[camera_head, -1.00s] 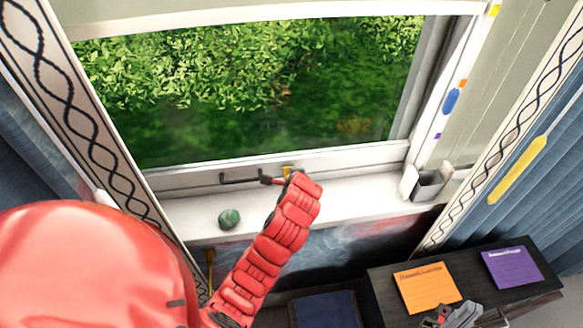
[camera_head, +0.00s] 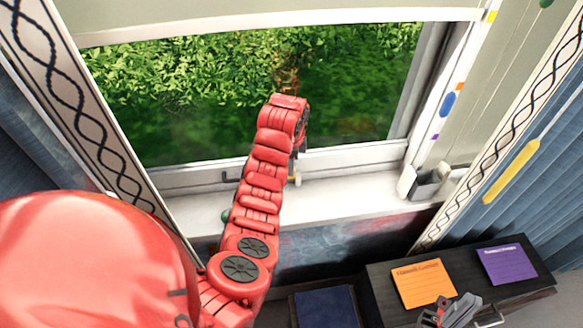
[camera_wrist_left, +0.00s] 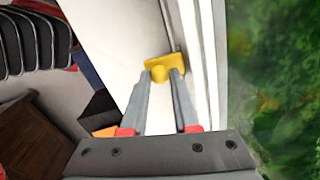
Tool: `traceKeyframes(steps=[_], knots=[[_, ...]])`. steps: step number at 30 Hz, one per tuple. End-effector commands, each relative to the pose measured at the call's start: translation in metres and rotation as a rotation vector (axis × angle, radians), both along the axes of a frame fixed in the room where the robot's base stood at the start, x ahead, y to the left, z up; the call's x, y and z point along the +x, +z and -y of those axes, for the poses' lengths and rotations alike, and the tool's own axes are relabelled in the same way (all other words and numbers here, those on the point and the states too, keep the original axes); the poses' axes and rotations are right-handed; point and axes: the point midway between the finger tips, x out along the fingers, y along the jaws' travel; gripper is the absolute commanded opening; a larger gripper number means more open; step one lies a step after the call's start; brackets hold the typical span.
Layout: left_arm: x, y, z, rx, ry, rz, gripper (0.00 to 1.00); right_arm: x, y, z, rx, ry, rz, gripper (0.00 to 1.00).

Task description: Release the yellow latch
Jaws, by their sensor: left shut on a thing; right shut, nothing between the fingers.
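The yellow latch (camera_wrist_left: 170,64) sits on the white window frame in the left wrist view. Its round knob is between the two fingertips of my left gripper (camera_wrist_left: 160,77), which is shut on it. In the head view only a small yellow part of the latch (camera_head: 297,178) shows beside my red left arm. That arm hides most of the fingers there. My right gripper (camera_head: 447,314) is at the bottom right of the head view, shut and empty, far from the latch.
A grey box (camera_head: 428,186) stands at the sill's right end. A dark cabinet (camera_head: 530,287) with an orange note (camera_head: 423,283) and a purple note (camera_head: 508,265) is at lower right.

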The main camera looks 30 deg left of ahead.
Motion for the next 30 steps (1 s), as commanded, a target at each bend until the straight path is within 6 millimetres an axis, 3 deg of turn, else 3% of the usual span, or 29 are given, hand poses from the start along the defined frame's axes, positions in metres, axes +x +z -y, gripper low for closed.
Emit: traceKeyframes(steps=[24,25,30], knots=[[0.0036,0.0025,-0.0035,-0.057,0.000,-0.078,0.00,0.0000,-0.0022,0.0000,0.000,0.000,0.000,0.00],[0.0036,0.0026,-0.0035,-0.057,0.000,-0.078,0.30,0.0000,-0.0022,0.0000,0.000,0.000,0.000,0.00],[0.0037,0.0027,-0.0034,-0.057,0.000,-0.078,0.58,0.0000,-0.0022,0.0000,0.000,0.000,0.000,0.00]])
